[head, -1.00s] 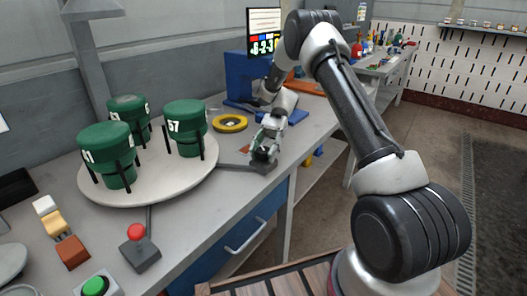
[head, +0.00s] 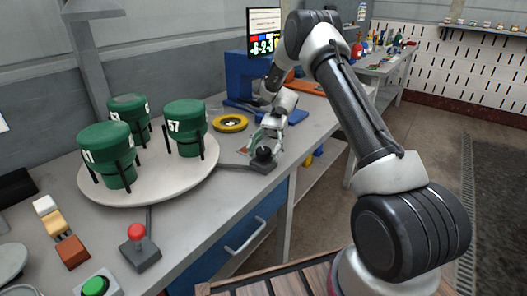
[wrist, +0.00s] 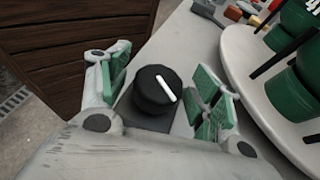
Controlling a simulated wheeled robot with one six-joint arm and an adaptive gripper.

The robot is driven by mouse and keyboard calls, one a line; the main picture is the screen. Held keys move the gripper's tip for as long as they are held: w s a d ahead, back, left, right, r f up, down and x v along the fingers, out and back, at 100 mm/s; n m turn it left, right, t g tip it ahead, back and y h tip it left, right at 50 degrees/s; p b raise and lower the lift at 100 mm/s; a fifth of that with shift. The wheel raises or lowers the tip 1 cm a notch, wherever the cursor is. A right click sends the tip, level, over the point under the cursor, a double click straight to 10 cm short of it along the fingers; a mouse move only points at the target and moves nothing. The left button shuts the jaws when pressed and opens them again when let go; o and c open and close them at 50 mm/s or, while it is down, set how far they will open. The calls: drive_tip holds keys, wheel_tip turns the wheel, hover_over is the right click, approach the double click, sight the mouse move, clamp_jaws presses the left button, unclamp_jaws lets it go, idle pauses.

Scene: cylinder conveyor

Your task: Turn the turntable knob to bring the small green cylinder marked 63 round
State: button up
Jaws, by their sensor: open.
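The black turntable knob (head: 264,155) sits on a grey base by the table's front edge; in the wrist view the knob (wrist: 152,92) has a white pointer line. My gripper (head: 266,140) is open, its green-padded fingers on either side of the knob in the wrist view (wrist: 160,88). I cannot tell whether they touch it. The round pale turntable (head: 150,190) carries green cylinders in black posts: one marked 57 (head: 186,128), one at front left with a label ending in 1 (head: 108,155), and one behind (head: 128,108) whose label is only partly visible. No label reads clearly as 63.
A red button (head: 136,232) and a green button (head: 95,286) stand at the table's front left, near coloured blocks (head: 71,251). A yellow ring (head: 230,123) lies behind my gripper. A blue stand (head: 242,75) and a screen (head: 264,32) are at the back.

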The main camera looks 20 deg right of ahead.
drive_tip(key=v, duration=0.7)
drive_tip(key=shift+w+d+r, duration=0.1)
